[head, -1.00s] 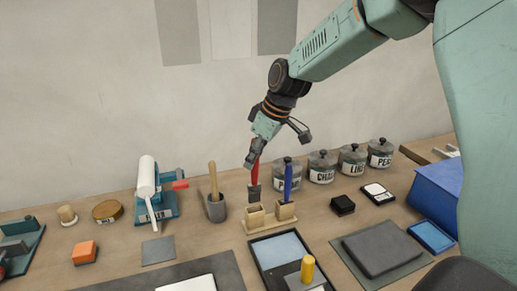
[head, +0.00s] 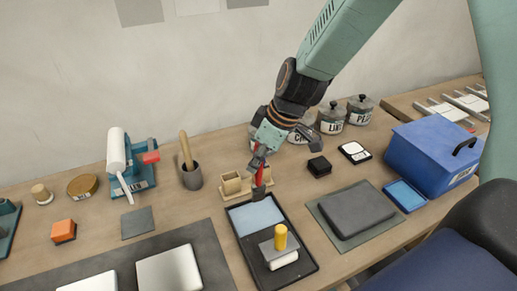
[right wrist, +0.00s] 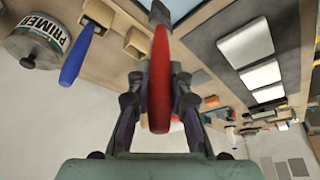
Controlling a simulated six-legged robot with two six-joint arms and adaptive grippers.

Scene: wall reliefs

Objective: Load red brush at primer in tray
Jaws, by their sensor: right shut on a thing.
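My right gripper (head: 258,160) is shut on the red brush (head: 260,178), which hangs with its dark head downward over the back edge of the black tray (head: 240,259). The red handle (right wrist: 159,80) also shows between the fingers in the right wrist view. Pale blue primer (head: 255,216) lies in the back part of the tray. I cannot tell whether the brush touches it. In the right wrist view the primer jar (right wrist: 38,42) stands beside a blue brush (right wrist: 78,62). My left gripper is not in view.
A wooden holder (head: 231,183) stands just behind the tray. A yellow-handled block (head: 280,238) sits in the tray's front part. A dark slab (head: 355,209), a blue pad (head: 405,195) and a blue box (head: 432,150) lie to the right. A mortar (head: 191,177) stands left.

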